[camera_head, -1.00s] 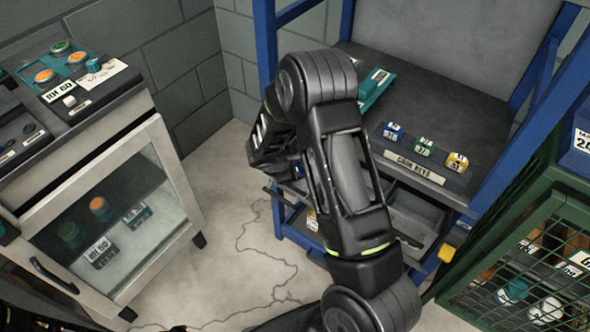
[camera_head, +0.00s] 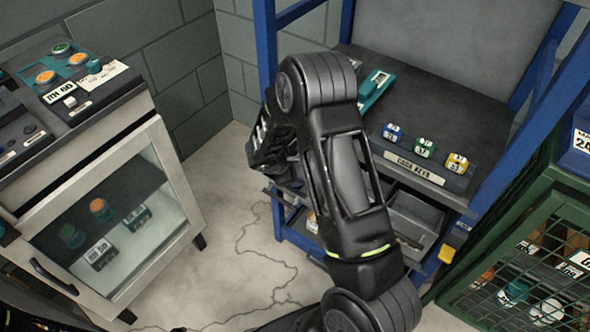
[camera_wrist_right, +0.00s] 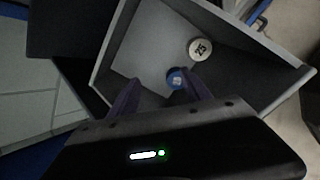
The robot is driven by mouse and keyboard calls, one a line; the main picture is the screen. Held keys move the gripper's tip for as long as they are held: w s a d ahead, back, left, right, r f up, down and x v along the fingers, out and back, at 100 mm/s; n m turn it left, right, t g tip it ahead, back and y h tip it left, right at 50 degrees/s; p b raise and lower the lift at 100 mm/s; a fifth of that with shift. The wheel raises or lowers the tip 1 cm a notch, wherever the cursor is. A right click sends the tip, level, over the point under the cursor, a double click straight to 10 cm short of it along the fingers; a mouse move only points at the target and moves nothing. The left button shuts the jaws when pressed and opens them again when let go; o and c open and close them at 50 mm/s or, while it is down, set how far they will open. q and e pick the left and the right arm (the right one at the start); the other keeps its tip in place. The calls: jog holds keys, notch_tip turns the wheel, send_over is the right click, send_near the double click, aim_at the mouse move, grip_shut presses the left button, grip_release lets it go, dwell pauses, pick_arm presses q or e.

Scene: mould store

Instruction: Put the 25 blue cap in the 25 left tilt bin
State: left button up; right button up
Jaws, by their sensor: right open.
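In the right wrist view, a small blue cap (camera_wrist_right: 177,78) lies inside a grey open bin (camera_wrist_right: 270,75), just ahead of my right fingertips and close to the right-hand one. I cannot read its marking. A round white piece marked 25 (camera_wrist_right: 200,48) lies farther in, close to the blue cap. My right gripper (camera_wrist_right: 159,80) is open over the bin, its two dark fingers apart. My left gripper is not in view.
The rack shelf (camera_head: 430,105) holds blue, green and yellow code keys (camera_head: 423,148) and a teal item (camera_head: 374,88). A grey tray (camera_head: 415,212) sits below. A glass-fronted cabinet (camera_head: 105,225) stands left and a green mesh cage (camera_head: 520,265) right.

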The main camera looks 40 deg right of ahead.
jog(key=shift+s+d+f, duration=0.2)
jog(key=shift+d, duration=0.2)
jog(key=shift+a+r, duration=0.25)
jog(key=shift+r, duration=0.15)
jog(key=p+v, duration=0.1)
jog(key=v, duration=0.6)
jog(key=shift+w+a+r, duration=0.1)
jog(key=shift+w+a, duration=0.05)
jog(key=shift+a, duration=0.2)
